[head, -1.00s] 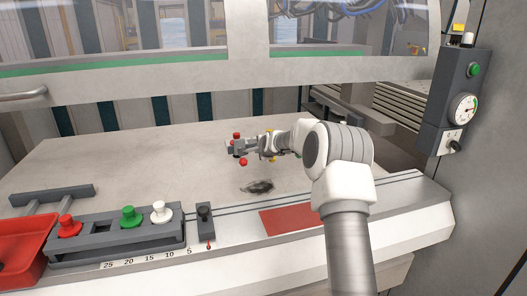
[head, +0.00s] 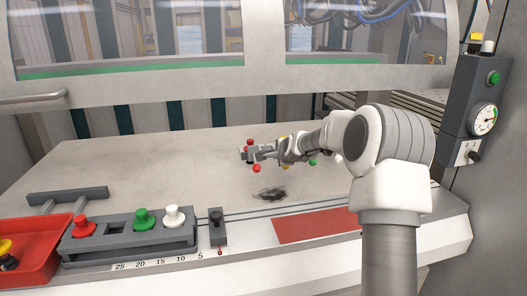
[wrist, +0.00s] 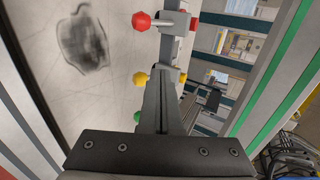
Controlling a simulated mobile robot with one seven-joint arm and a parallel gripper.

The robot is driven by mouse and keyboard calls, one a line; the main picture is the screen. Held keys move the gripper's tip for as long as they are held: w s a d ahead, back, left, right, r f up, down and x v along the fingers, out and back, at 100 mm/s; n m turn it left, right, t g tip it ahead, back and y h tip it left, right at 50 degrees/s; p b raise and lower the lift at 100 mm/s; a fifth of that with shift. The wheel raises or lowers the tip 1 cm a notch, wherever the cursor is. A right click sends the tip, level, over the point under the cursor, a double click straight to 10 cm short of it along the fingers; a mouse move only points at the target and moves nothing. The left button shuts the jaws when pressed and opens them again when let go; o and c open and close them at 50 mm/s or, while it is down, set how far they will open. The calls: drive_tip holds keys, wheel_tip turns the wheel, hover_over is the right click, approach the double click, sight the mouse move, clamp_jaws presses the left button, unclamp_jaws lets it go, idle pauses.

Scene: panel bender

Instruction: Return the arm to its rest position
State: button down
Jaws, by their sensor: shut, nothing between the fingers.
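My gripper (head: 252,154) is shut and empty, at the end of my arm, which reaches left over the pale machine table (head: 150,165). It appears above the table surface, behind and slightly left of a dark smudge (head: 271,194). In the wrist view, my gripper's narrow grey fingers (wrist: 170,40) point up the picture, with the smudge (wrist: 83,40) to their left. Red balls (head: 256,168) sit by the fingertips, with yellow and green ones further back along the hand. I cannot tell how they are fixed.
A clear-windowed guard (head: 170,90) spans the back. At the front stand a button rack (head: 130,240), a small dark lever block (head: 216,228), a red tray (head: 35,240) and a red strip (head: 315,225). A gauge box (head: 478,115) is at right. The table left of my gripper is clear.

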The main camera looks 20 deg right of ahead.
drive_tip(key=s+a+r+n+g, duration=0.1)
drive_tip(key=s+a+r+n, duration=0.25)
drive_tip(key=s, duration=0.35)
drive_tip(key=s+a+r+n+g+p, duration=0.1)
drive_tip(key=s+a+r+n, duration=0.25)
drive_tip(key=s, duration=0.35)
drive_tip(key=s+a+r+n+g, duration=0.1)
drive_tip(key=s+a+r+n, duration=0.3)
drive_tip(key=s, duration=0.4)
drive_tip(key=s+a+f+n+g, duration=0.1)
drive_tip(key=s+n, duration=0.2)
drive_tip(key=s, duration=1)
drive_tip(key=s+a+f+n+g+p, duration=0.1)
drive_tip(key=s+n, duration=0.3)
drive_tip(key=s, duration=1)
drive_tip(key=shift+s+a+f+n+g+y+p, duration=0.2)
drive_tip(key=shift+a+f+n+g+y+p, duration=0.1)
drive_tip(key=shift+a+f+g, duration=0.25)
drive_tip(key=shift+d, duration=0.1)
